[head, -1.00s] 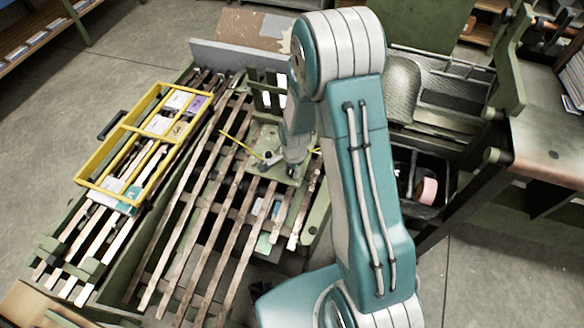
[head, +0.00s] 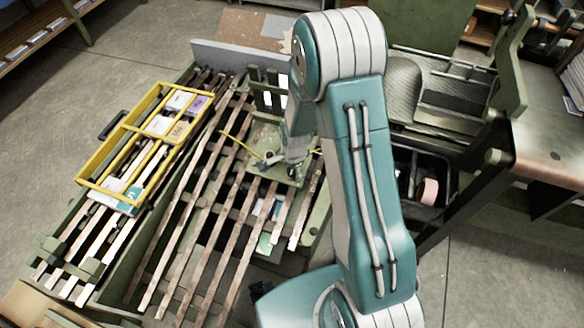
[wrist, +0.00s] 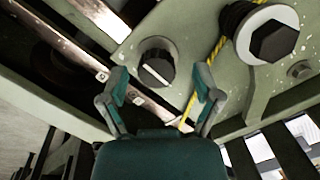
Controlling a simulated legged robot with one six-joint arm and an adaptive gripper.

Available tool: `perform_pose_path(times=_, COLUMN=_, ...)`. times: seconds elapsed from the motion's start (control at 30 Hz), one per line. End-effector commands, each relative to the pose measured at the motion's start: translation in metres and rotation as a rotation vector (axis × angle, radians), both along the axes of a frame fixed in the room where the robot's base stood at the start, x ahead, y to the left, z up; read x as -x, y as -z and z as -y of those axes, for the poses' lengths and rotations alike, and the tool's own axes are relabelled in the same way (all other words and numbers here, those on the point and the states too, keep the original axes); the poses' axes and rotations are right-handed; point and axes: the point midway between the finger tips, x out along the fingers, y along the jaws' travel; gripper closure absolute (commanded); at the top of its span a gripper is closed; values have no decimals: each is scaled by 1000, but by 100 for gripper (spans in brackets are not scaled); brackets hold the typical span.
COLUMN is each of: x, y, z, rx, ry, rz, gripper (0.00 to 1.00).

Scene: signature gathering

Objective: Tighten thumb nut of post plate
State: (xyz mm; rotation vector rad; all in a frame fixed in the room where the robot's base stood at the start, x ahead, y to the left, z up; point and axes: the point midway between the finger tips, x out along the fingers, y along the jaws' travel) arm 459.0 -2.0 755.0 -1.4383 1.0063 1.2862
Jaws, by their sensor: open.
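The green post plate (head: 264,140) lies on the slatted bed in the head view and fills much of the wrist view (wrist: 205,28). A dark round knob with a pale line across its face, apparently the thumb nut (wrist: 157,66), sits on the plate in a light ring. My gripper (wrist: 161,82) is open, with one finger to each side of the knob's near edge; I cannot tell whether either touches it. In the head view my gripper (head: 294,168) is small and low over the plate, partly hidden by my arm.
A yellow cord (wrist: 192,98) runs beside the right finger to a spool with a black hex bolt (wrist: 274,40). Wooden slats (head: 215,200) surround the plate. A yellow frame (head: 95,185) stands left; a black bin (head: 432,208) is right.

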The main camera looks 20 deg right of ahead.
Motion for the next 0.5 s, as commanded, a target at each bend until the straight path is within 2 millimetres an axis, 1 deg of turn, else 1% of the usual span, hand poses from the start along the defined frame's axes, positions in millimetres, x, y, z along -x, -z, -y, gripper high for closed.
perform_pose_path(times=0.13, x=0, y=-3, z=0, rx=0, ry=0, rz=0, gripper=18)
perform_pose_path(times=0.23, x=1, y=-13, z=0, rx=0, ry=0, rz=1, gripper=18)
perform_pose_path(times=0.37, x=3, y=-36, z=0, rx=0, ry=0, rz=3, gripper=18)
perform_pose_path(times=0.5, x=6, y=-62, z=0, rx=0, ry=-1, rz=3, gripper=18)
